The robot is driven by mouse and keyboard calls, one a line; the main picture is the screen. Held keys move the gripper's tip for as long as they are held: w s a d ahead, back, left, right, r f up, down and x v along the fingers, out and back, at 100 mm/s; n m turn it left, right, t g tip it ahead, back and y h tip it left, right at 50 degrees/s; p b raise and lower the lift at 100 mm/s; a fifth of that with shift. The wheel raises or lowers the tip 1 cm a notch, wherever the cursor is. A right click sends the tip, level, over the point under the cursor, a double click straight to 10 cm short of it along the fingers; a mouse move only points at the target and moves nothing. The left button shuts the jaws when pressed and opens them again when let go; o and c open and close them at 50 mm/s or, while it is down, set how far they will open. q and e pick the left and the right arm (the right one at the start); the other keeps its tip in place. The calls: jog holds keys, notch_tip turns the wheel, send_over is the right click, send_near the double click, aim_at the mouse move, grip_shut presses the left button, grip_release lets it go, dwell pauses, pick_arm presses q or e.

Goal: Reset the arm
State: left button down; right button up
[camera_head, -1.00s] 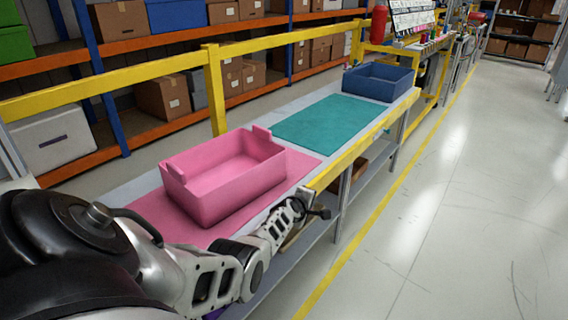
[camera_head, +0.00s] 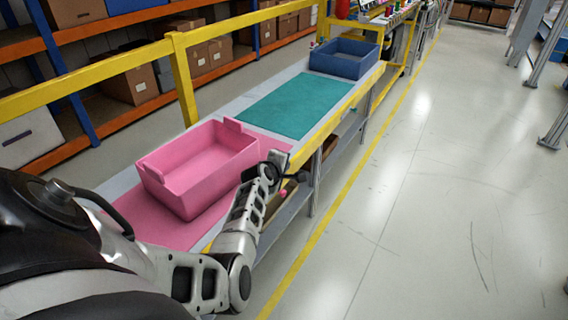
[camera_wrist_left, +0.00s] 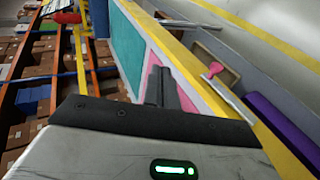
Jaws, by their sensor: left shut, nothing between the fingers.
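My left arm reaches in from the left in the head view. Its gripper (camera_head: 279,158) is beside the right edge of the bench, near the pink bin's right side and apart from it. In the left wrist view the two dark fingers (camera_wrist_left: 160,86) are together with nothing between them. The pink bin (camera_head: 199,166) stands upright and looks empty on a pink mat (camera_head: 160,222). My right gripper is not in view.
A teal mat (camera_head: 294,104) lies farther along the bench, and a blue bin (camera_head: 343,59) stands at its far end. A yellow rail (camera_head: 177,72) runs along the bench's left side. A small pink object (camera_wrist_left: 212,70) shows below the bench edge. The floor at right is clear.

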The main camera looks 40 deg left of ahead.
pick_arm(q)
jog(key=shift+s+r, duration=0.15)
jog(key=shift+r, duration=0.25)
dwell(0.3)
jog(key=s+d+r+m+g+h, duration=0.2)
jog(key=s+d+m+g, duration=0.2)
jog(key=s+d+m, duration=1.05)
jog(key=s+d+r+m+g+h, duration=0.15)
jog(key=s+d+m+g, duration=0.25)
jog(key=s+d+m, duration=1.05)
notch_tip(320, 180, down, 10)
jog(key=d+n+t+h, duration=0.2)
jog(key=n+t+h, duration=0.1)
jog(key=n+t, duration=0.2)
jog(key=shift+w+n+t, duration=0.15)
jog(key=shift+n+t, duration=0.15)
jog(key=shift+t, duration=0.4)
